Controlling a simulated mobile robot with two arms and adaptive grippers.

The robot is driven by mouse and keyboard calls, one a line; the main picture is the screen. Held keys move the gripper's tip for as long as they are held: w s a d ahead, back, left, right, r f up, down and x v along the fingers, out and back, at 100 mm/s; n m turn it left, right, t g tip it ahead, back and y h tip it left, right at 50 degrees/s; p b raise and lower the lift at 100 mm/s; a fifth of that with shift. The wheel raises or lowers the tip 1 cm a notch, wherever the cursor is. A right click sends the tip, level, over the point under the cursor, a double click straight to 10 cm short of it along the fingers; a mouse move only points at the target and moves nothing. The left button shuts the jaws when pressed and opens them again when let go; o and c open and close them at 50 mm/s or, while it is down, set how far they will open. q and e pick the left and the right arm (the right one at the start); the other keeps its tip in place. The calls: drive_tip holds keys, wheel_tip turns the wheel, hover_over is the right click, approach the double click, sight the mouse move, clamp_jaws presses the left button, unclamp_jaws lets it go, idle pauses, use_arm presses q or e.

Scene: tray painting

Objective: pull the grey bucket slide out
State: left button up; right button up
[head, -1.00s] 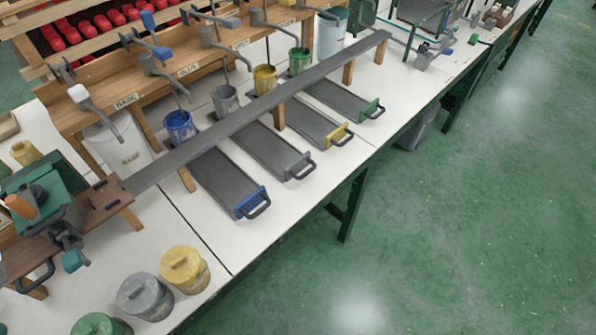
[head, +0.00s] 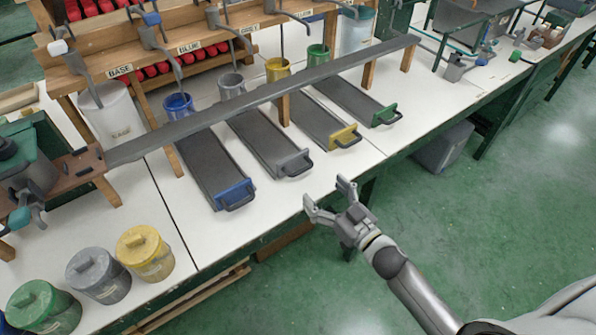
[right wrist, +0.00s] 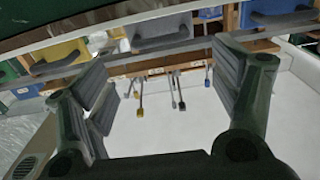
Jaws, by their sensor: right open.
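The grey bucket slide (head: 262,142) is a long dark tray with a grey front plate and a black handle (head: 296,165) near the table's front edge. It lies between the blue-fronted slide (head: 206,165) and the yellow-fronted slide (head: 318,120). The grey bucket (head: 232,87) stands at its far end, behind the long dark rail. My right gripper (head: 324,194) is open and empty, over the front edge, to the right of and nearer than the grey handle, apart from it. In the right wrist view its two fingers (right wrist: 165,85) are spread. My left gripper is not in view.
The green-fronted slide (head: 350,98) lies right of the yellow one. Lidded green (head: 42,309), grey (head: 98,276) and yellow (head: 145,254) pots stand at the front left. The rail (head: 262,94) crosses over the slides. Green floor is open at the right.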

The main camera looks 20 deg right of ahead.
sight(304, 171)
drive_tip(key=x, duration=0.9)
drive_tip(key=shift+w+f, duration=0.1)
drive_tip(key=shift+w, duration=0.2)
drive_tip(key=shift+c, duration=0.3)
drive_tip(key=shift+s, duration=0.1)
drive_tip(key=c, duration=1.2)
